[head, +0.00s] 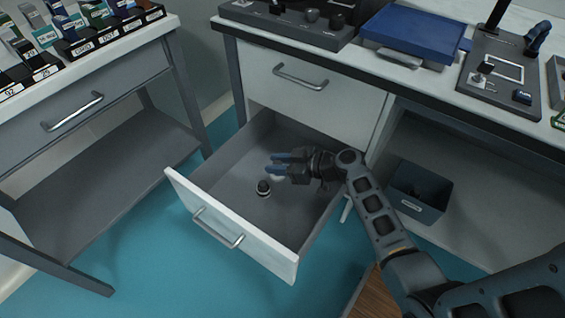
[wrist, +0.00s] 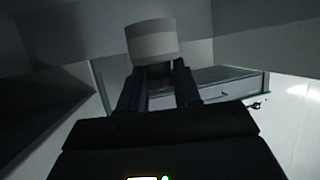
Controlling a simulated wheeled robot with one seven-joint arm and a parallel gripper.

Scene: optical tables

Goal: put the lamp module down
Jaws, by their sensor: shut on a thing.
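My gripper (head: 270,163) is inside the open drawer's outline, its blue fingers pointing left. In the wrist view the fingers (wrist: 158,85) are closed on a pale grey cylindrical piece, which I take as the lamp module (wrist: 151,40). It sticks out past the fingertips. In the head view I cannot make out the held piece clearly between the fingers. A small round dark piece with a white band (head: 263,188) shows just below the fingertips, against the drawer floor. I cannot tell whether it touches the floor. The open drawer (head: 222,212) has grey walls and a white front.
A dark bin (head: 418,190) stands on the lower shelf at right. The bench top holds a blue-lidded box (head: 410,33) and a control panel (head: 502,75). A second bench (head: 95,85) with labelled holders stands at left. Most of the drawer floor is bare.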

